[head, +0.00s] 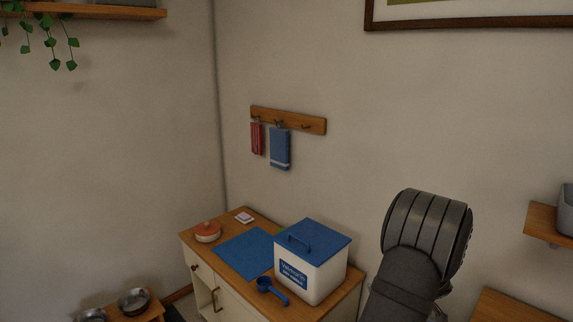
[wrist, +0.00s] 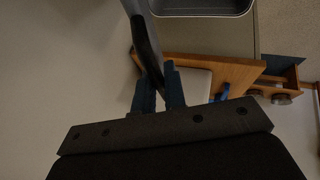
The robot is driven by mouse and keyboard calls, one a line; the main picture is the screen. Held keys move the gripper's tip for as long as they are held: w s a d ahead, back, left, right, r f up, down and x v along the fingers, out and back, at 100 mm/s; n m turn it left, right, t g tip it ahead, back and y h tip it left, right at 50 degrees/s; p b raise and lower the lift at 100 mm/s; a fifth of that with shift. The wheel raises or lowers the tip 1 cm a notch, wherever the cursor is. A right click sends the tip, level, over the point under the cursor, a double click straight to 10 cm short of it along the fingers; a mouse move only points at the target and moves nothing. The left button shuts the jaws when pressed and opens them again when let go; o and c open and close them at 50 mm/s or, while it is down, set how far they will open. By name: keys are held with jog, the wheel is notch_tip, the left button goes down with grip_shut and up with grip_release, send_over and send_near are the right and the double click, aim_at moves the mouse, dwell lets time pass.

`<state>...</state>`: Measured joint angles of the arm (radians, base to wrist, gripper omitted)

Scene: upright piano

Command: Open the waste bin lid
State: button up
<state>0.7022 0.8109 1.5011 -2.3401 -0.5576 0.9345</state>
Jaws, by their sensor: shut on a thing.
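In the wrist view my gripper (wrist: 162,88) has its two blue-grey fingers close together. They are shut on a dark curved bar (wrist: 147,42) that rises between them to the top edge. I cannot tell whether this bar is part of the waste bin lid. No waste bin is plain in the head view, where my arm shows at the right and my gripper is hidden or out of frame.
A wooden-topped cabinet (head: 326,310) stands in the corner with a white box with a blue lid (head: 318,270), a blue mat (head: 243,254), a blue scoop (head: 271,290) and a round orange-lidded pot (head: 207,231). Metal bowls (head: 133,301) sit on a low wooden stand at lower left.

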jog(key=shift+d, duration=0.1)
jog(key=shift+g+y, duration=0.4)
jog(key=shift+w+d+r, duration=0.5)
jog(key=shift+w+d, duration=0.2)
jog(key=shift+w, duration=0.05)
jog(key=shift+w+d+r, duration=0.45)
jog(key=shift+w+d, duration=0.25)
jog(key=shift+w, duration=0.05)
jog(key=shift+w, duration=0.1)
jog(key=shift+m+g+y, duration=0.3)
jog(key=shift+g+y, duration=0.1)
jog(key=shift+w+d+r, duration=0.35)
jog(key=shift+w+d, duration=0.4)
jog(key=shift+d, duration=0.05)
jog(key=shift+w+d+r, duration=0.3)
jog(key=shift+w+d, duration=0.45)
jog(key=shift+g+y, duration=0.3)
jog(key=shift+g, duration=0.2)
jog(key=w+d, duration=0.3)
jog(key=shift+d+r, duration=0.1)
jog(key=shift+r, duration=0.05)
